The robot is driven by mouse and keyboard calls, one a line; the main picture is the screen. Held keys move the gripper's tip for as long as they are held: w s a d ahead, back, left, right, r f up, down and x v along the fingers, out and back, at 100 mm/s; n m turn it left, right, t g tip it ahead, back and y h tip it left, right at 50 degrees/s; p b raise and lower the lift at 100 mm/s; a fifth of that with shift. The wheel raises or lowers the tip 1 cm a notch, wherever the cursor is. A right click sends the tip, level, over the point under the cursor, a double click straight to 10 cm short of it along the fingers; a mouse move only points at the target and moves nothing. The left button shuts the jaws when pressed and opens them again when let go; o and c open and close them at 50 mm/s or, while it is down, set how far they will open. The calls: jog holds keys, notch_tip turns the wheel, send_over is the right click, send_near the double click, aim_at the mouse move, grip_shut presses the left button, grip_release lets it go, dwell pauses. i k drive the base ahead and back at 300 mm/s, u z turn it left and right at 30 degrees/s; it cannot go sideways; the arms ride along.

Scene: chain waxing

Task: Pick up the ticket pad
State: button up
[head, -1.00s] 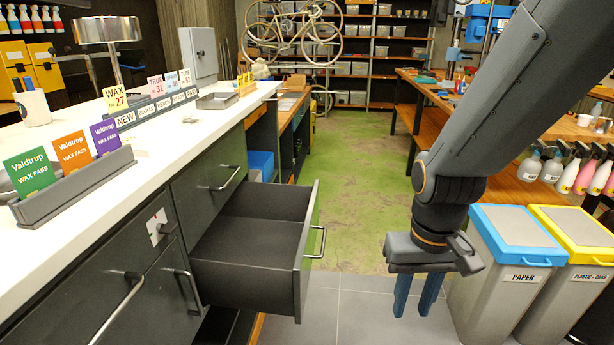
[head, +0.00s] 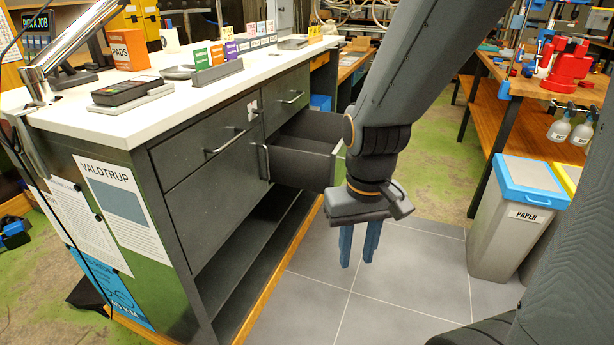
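I cannot make out a ticket pad for certain. An orange box labelled PADS (head: 124,43) stands at the back left of the white counter; its contents are not visible. A grey rack (head: 217,74) on the counter holds green, orange and purple wax pass cards. My gripper (head: 358,262) hangs pointing down in front of the counter, above the grey tiles. Its two blue fingers are apart with nothing between them. It is well away from the PADS box.
An open drawer (head: 301,160) juts from the cabinet, partly hidden behind my arm. A dark card terminal (head: 126,91) and a lamp (head: 75,45) are on the counter (head: 165,113). A paper bin (head: 514,220) stands right. Tiled floor ahead is free.

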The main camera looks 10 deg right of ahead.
aim_at(248, 63)
jog(key=z, duration=0.85)
jog(key=i, duration=1.4)
jog(key=u, duration=0.65)
jog(key=k, duration=0.5)
jog(key=z, duration=0.95)
jog(key=i, duration=0.85)
